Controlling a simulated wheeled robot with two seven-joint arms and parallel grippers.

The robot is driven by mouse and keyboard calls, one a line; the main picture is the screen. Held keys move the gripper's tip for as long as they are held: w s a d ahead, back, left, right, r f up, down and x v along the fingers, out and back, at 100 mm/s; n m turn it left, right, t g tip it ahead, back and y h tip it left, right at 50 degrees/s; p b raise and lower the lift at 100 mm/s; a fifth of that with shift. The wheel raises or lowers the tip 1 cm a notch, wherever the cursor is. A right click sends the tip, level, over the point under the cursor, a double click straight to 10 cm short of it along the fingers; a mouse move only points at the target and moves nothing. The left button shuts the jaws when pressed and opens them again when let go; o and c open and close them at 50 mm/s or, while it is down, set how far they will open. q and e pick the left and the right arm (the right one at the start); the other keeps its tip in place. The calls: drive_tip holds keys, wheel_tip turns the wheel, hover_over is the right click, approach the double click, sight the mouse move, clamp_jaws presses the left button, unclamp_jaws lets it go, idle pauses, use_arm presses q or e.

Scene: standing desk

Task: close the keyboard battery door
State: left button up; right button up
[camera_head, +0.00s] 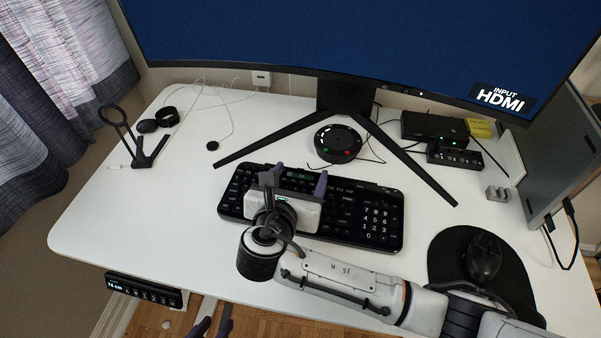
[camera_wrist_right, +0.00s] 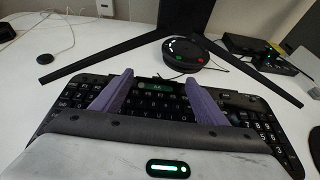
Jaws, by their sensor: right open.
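The black keyboard (camera_head: 375,215) lies flat on the white desk. Near the middle of its far edge is a small green patch (camera_head: 301,175) marked AA in the right wrist view (camera_wrist_right: 157,87), apparently the battery bay. The battery door cannot be clearly made out, so its angle is unclear. My right gripper (camera_head: 299,172) is open above the keyboard, its purple fingers on either side of the green patch in the right wrist view (camera_wrist_right: 158,76). Nothing shows between them. My left gripper (camera_head: 214,324) is low at the bottom edge, in front of the desk, mostly cut off, its fingertips apart.
The monitor stand (camera_head: 340,98) spreads two legs behind the keyboard. A round black device (camera_head: 338,143) with lit buttons sits between them. A mouse (camera_head: 484,257) on a dark pad (camera_head: 448,250) lies to the right. The desk left of the keyboard is mostly clear.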

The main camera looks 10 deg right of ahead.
drive_tip(key=shift+w+d+f, duration=0.2)
drive_tip(key=shift+w+f, duration=0.05)
drive_tip(key=shift+w, duration=0.35)
drive_tip(key=c, duration=0.9)
drive_tip(key=shift+s+f+t+h, duration=0.15)
drive_tip(key=shift+t+h, duration=0.15)
drive_tip(key=shift+t, duration=0.4)
drive_tip(key=o, duration=0.9)
drive_tip(key=shift+a, duration=0.1)
drive_tip(key=p+v, duration=0.1)
drive_tip(key=v, duration=0.9)
drive_tip(key=shift+s, duration=0.15)
drive_tip(key=shift+o, duration=0.2)
